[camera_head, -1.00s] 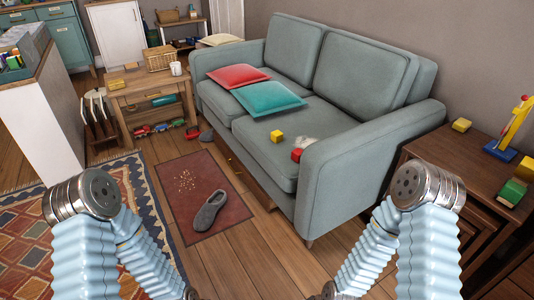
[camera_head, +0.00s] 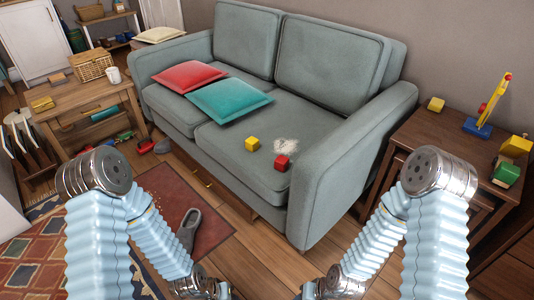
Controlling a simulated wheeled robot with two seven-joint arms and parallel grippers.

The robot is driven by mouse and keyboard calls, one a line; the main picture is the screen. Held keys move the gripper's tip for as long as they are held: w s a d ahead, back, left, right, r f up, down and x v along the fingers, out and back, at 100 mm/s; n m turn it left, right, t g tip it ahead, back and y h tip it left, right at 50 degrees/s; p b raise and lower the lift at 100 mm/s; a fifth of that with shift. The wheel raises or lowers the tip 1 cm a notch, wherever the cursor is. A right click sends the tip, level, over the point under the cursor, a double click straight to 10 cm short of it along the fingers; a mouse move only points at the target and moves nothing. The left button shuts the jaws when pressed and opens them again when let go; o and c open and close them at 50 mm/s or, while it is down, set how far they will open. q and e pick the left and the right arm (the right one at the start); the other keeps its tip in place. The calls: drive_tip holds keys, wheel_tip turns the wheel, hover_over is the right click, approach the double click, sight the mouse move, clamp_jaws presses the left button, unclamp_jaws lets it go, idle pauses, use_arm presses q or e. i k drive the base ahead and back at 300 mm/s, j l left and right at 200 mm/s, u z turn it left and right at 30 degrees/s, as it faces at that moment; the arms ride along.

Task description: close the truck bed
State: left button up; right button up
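A small green toy with dark parts (camera_head: 506,174), possibly the truck, sits on the brown side table (camera_head: 408,133) at the right. The toy is too small to make out a truck bed or whether one is open. Both my arms show at the bottom left and bottom right, bent down toward the lower middle. Neither gripper's fingers are visible.
A blue and yellow toy crane (camera_head: 483,118) and a yellow block (camera_head: 436,104) also stand on the side table. The grey sofa (camera_head: 300,110) fills the middle, holding cushions and blocks. Wooden floor shows before the sofa.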

sight(516, 147)
drive_tip(key=z, duration=1.75)
